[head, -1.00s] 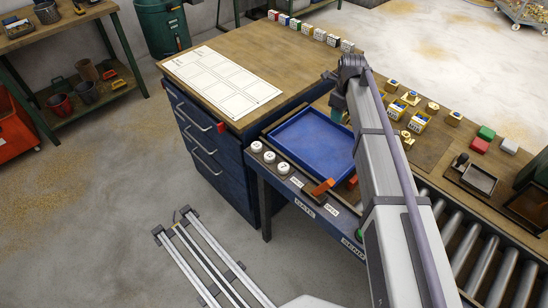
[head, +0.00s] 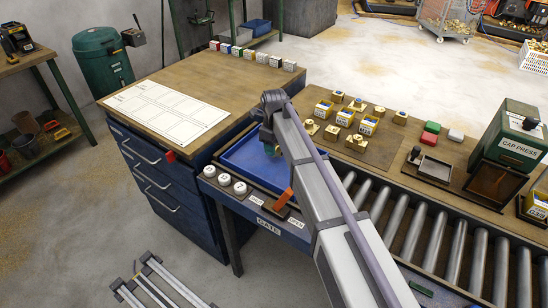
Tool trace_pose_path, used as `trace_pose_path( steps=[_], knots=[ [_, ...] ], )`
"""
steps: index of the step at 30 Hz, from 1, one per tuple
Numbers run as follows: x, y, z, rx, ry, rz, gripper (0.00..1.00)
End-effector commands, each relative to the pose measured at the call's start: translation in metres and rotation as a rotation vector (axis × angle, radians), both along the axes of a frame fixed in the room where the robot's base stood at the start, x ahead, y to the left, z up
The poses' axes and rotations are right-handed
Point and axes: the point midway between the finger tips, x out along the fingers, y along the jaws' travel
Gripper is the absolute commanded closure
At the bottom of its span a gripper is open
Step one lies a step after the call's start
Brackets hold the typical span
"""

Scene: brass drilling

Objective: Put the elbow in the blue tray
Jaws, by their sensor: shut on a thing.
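The blue tray (head: 240,160) lies on the bench at the picture's middle, partly covered by my arm; the part I see looks empty. My gripper (head: 270,149) points down over the tray, with its teal end just showing below the dark wrist. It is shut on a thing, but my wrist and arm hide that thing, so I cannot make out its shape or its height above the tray. Several brass fittings (head: 357,143) stand on the brown mat to the right; I cannot tell whether an elbow is among them.
An orange gate lever (head: 283,198) and white round buttons (head: 224,179) line the tray's front edge. The wooden top with the white sheet (head: 165,112) is mostly clear.

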Motion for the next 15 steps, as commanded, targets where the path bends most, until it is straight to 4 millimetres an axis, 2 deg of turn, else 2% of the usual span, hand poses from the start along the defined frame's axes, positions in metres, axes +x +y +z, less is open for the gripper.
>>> trace_pose_path(
  steps=[1,3,9,14,15],
  knots=[
    [0.0001,0.0,-0.0204,0.0,0.0,0.0,1.0],
    [0.0001,0.0001,-0.0284,0.0,0.0,0.0,1.0],
    [0.0001,0.0001,-0.0231,0.0,0.0,0.0,1.0],
    [0.0001,0.0,-0.0279,0.0,0.0,0.0,1.0],
    [0.0001,0.0001,-0.0272,0.0,0.0,0.0,0.56]
  ],
)
